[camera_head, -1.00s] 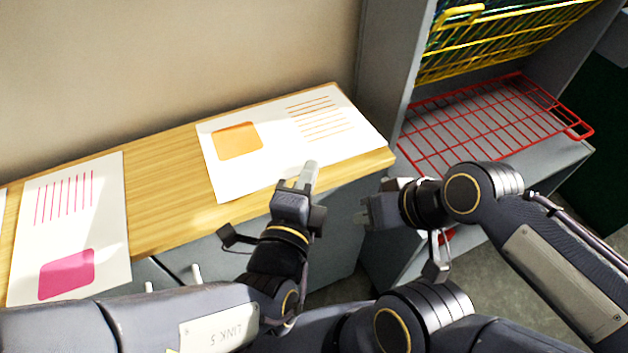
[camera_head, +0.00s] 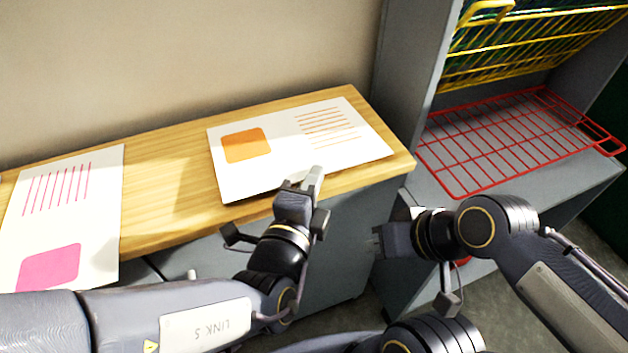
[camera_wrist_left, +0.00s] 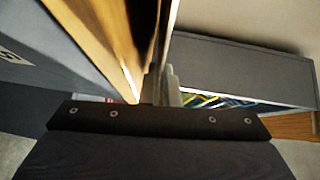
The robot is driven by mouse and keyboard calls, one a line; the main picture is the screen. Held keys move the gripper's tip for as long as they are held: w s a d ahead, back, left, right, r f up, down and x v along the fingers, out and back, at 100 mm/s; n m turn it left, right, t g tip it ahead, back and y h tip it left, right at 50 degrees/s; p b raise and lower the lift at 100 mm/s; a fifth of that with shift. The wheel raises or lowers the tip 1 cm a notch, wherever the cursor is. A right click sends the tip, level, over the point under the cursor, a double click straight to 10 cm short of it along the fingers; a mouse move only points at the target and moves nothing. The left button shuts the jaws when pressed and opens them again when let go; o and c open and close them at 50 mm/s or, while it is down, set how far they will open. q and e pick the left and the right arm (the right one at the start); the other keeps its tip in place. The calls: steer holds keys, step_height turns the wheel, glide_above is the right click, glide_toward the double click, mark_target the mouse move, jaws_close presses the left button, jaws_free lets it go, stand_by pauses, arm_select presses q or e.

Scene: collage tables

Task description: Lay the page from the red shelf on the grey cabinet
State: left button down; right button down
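A white page (camera_head: 290,165) with an orange block and orange lines lies over the wooden top (camera_head: 165,205) of the grey cabinet (camera_head: 340,240), near its right end. My left gripper (camera_head: 316,180) is shut on the page's front edge. In the left wrist view the page (camera_wrist_left: 170,35) is a thin sheet seen edge-on between the fingers (camera_wrist_left: 161,85). A shadow shows under its front edge; I cannot tell how much of it touches the wood. The red wire shelf (camera_head: 510,135) at the right is empty. My right gripper (camera_head: 376,241) is right of the cabinet, apart from the page; its fingers are unclear.
Another page (camera_head: 75,205) with a pink block lies on the left of the wooden top. A yellow wire shelf (camera_head: 540,50) is above the red one in a grey rack (camera_head: 405,70). A wall (camera_head: 180,70) stands behind the cabinet.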

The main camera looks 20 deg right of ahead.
arm_select(q)
steer(key=c, duration=1.6)
jaws_free()
steer(key=shift+o, duration=0.7)
steer(key=shift+f, duration=0.15)
